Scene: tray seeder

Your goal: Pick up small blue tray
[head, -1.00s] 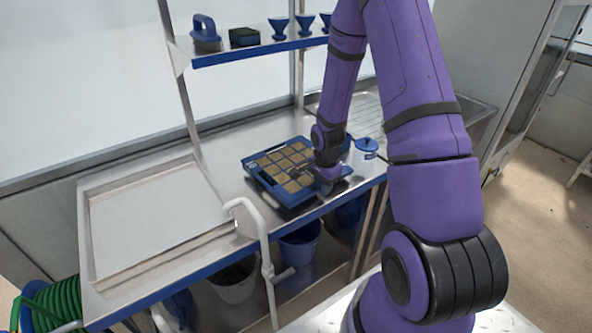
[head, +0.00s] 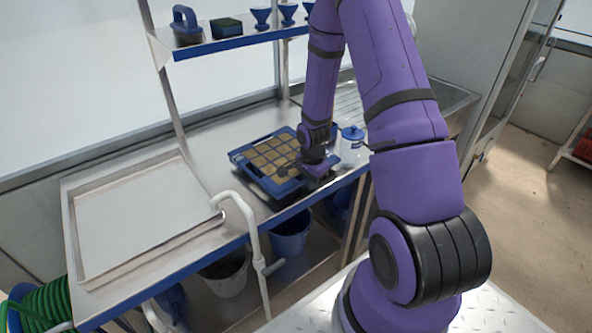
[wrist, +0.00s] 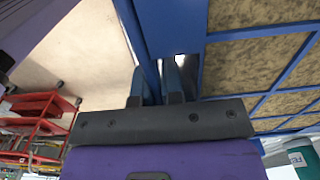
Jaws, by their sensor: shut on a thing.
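The small blue tray (head: 263,182) sits at the middle of the metal bench in the head view, with several square brown soil-coloured cells in a blue grid. In the wrist view its blue rim (wrist: 190,28) runs up the middle, with the brown cells to the right. My gripper (wrist: 155,84) is shut on the tray's near right edge, with one finger on each side of the blue wall. In the head view my gripper (head: 313,172) partly hides the tray's right side. I cannot tell whether the tray is clear of the bench.
A blue-lidded white container (head: 352,136) stands just right of the tray. A wide empty metal basin (head: 140,215) is on the left of the bench. A white pipe (head: 253,225) rises in front. A shelf (head: 215,43) holds a brush and blue funnels above.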

